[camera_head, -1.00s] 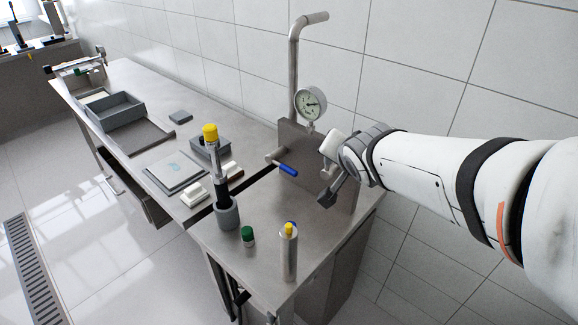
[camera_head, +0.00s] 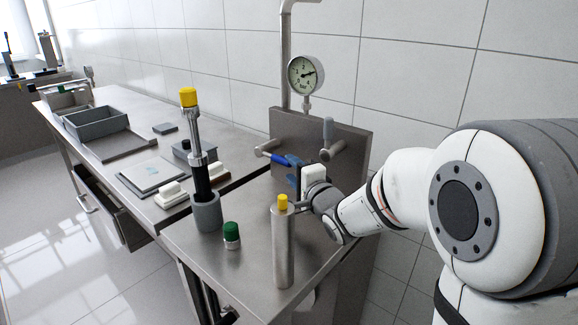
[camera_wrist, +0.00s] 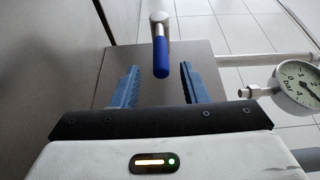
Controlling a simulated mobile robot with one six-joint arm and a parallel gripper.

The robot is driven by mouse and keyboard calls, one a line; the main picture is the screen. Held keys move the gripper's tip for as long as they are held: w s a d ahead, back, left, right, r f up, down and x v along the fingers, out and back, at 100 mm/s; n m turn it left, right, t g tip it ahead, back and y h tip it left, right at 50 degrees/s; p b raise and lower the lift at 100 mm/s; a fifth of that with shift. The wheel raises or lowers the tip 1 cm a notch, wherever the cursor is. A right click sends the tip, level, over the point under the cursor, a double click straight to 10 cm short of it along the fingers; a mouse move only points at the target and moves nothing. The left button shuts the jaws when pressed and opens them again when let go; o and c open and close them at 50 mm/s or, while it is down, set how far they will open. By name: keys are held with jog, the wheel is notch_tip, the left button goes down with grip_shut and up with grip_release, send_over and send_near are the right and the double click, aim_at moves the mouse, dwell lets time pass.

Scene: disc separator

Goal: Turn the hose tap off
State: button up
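A tap with a blue lever handle (camera_head: 280,159) sticks out from the grey metal panel (camera_head: 350,135); the handle points right and slightly down in the head view. My gripper (camera_head: 292,170) is close to the handle's free end. In the wrist view the blue handle (camera_wrist: 161,58) lies between the lines of my two blue fingers, which are apart, with clear space on either side of it. I cannot tell whether its tip is inside the fingertips. Neither tap is marked as the hose tap.
A pressure gauge (camera_head: 306,75) on a pipe stands above the panel. A metal cylinder with a yellow top (camera_head: 283,245) stands in front of my gripper. A green-capped jar (camera_head: 232,235) and a grey holder (camera_head: 205,213) with a yellow-topped tool stand to the left.

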aim_at(279, 158)
jog(key=b+x, duration=0.1)
jog(key=x, duration=0.6)
jog(key=shift+w+a+r, duration=0.1)
jog(key=shift+w+a, duration=0.1)
jog(key=shift+a, duration=0.1)
jog(key=shift+c, duration=0.2)
grip_shut()
